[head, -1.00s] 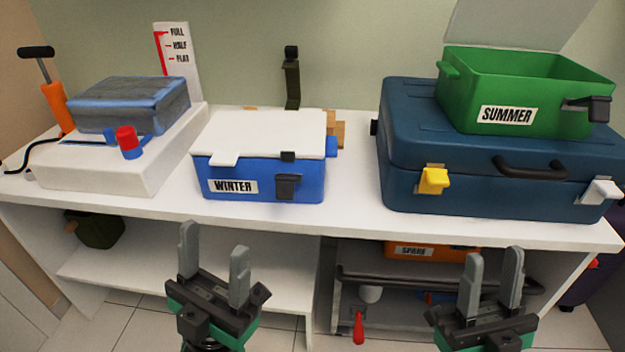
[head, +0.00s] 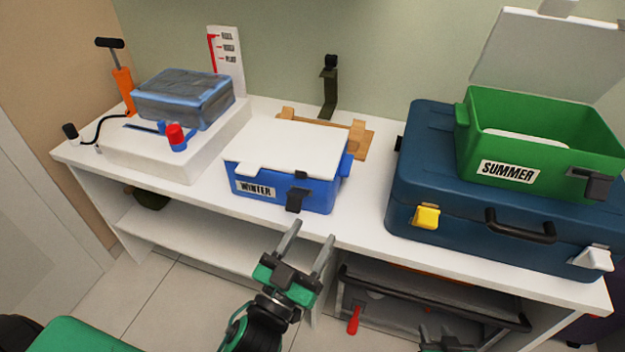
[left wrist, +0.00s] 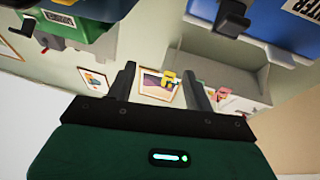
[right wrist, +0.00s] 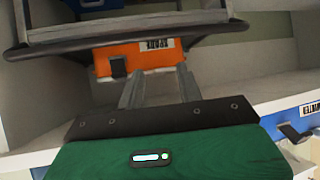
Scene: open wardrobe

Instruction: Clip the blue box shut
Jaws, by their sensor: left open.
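The blue box (head: 318,196) labelled WINTER stands on the white bench with its white lid (head: 285,148) lying down over it. Its black clip (head: 295,201) hangs at the front, apart from the small black catch (head: 301,175) at the lid edge. In the left wrist view the box (left wrist: 275,17) and clip (left wrist: 232,18) are at the upper right. My left gripper (head: 311,231) is open and empty, in front of the bench below the clip. My right gripper (right wrist: 161,72) is open and empty below bench height, facing an orange box. It barely shows at the bottom of the head view.
A large dark blue case (head: 420,170) stands to the right, with the open green SUMMER box (head: 468,145) on it. A white block (head: 215,150) with a grey-blue package is on the left. An orange box (right wrist: 125,60) sits on the lower shelf. The air before the box is free.

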